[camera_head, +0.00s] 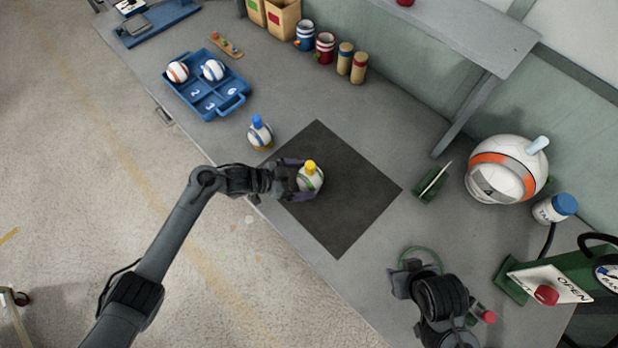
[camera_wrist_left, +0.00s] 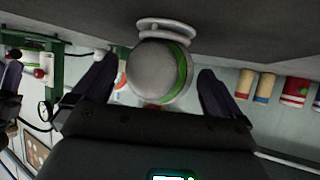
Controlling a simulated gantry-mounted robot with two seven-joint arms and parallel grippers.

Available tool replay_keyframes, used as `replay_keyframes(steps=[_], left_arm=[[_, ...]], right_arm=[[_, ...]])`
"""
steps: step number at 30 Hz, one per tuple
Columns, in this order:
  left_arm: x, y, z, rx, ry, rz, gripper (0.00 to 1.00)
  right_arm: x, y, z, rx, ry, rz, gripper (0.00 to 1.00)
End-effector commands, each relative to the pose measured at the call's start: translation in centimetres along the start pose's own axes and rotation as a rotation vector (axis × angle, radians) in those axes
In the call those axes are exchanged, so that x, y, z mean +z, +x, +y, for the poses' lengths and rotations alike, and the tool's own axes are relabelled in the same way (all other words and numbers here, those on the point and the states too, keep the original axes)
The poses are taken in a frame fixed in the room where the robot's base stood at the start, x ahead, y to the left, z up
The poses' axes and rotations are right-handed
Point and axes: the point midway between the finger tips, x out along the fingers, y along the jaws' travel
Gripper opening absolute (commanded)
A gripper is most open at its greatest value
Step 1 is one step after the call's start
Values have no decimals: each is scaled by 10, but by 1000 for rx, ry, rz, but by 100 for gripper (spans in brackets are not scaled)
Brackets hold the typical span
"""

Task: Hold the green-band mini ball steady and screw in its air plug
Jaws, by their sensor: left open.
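The green-band mini ball (camera_head: 311,184) stands on the dark mat (camera_head: 345,215) with a yellow piece (camera_head: 310,167) on its top. My left gripper (camera_head: 303,180) is open, with a finger on either side of the ball. In the left wrist view the ball (camera_wrist_left: 158,75) sits between the two spread fingers (camera_wrist_left: 152,90), with gaps on both sides, against a pale ring-shaped stand (camera_wrist_left: 166,27). My right gripper (camera_head: 398,282) is at the lower right of the head view; its fingers are too unclear to read. I cannot make out a separate air plug.
A blue tray (camera_head: 207,108) holds two balls. A large orange-banded ball (camera_head: 505,170), a blue-lidded jar (camera_head: 553,208) and a green press (camera_head: 512,281) stand at right. The mat's front half is clear.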

Motion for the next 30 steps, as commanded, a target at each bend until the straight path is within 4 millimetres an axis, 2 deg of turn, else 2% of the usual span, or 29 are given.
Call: replay_keyframes(steps=[7, 19, 20, 26, 27, 30], left_arm=[[1, 17, 0, 1, -1, 1, 100], [0, 20, 0, 0, -1, 0, 100], [0, 20, 0, 0, -1, 0, 98], [0, 20, 0, 0, -1, 0, 69], [0, 20, 0, 0, -1, 0, 88], [0, 20, 0, 0, -1, 0, 100]], right_arm=[[4, 10, 1, 3, -4, 0, 43], [4, 11, 0, 1, -1, 1, 43], [3, 11, 0, 0, 0, 1, 43], [3, 10, -1, -3, 4, 1, 43], [3, 10, -2, -4, 5, 1, 43], [3, 10, -2, -4, 5, 2, 43]])
